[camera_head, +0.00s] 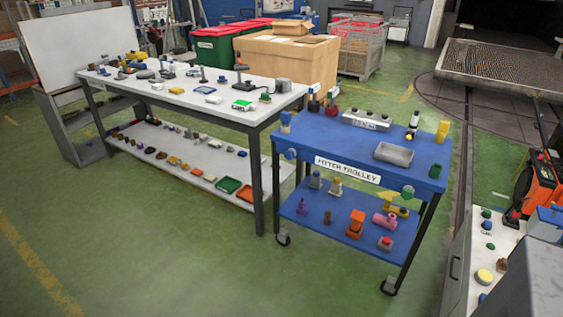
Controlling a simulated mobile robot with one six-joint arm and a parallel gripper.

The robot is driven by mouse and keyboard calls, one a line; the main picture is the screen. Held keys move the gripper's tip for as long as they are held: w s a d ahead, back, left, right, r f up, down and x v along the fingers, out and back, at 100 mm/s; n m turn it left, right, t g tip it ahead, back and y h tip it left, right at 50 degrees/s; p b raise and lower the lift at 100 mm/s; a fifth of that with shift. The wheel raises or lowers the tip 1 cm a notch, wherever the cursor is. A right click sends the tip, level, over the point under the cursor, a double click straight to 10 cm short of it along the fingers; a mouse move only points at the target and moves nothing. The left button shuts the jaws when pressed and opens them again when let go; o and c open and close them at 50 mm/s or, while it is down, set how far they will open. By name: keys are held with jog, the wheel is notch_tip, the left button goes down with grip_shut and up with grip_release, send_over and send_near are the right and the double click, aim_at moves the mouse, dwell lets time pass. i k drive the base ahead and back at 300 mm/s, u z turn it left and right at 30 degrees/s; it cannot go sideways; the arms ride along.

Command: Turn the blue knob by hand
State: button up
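A blue trolley (320,135) labelled "FITTER TROLLEY" stands right of centre. A round light-blue knob-like part (291,154) is on its front edge, at the left end. A green round part (408,191) is at the right end of the same edge. Small blue round parts (487,213) also show on the pale cabinet at the lower right, so I cannot tell for certain which one is the blue knob. My gripper is not in view.
A long white workbench (180,88) with many small items stands left of the trolley. The trolley top holds a grey tray (394,154) and bottles. The pale cabinet (458,262) and an orange machine (535,190) are at the right. Green floor (160,240) is clear in front.

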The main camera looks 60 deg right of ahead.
aim_at(290, 154)
jog(key=z, duration=0.15)
jog(key=i, duration=0.95)
jog(key=u, duration=0.1)
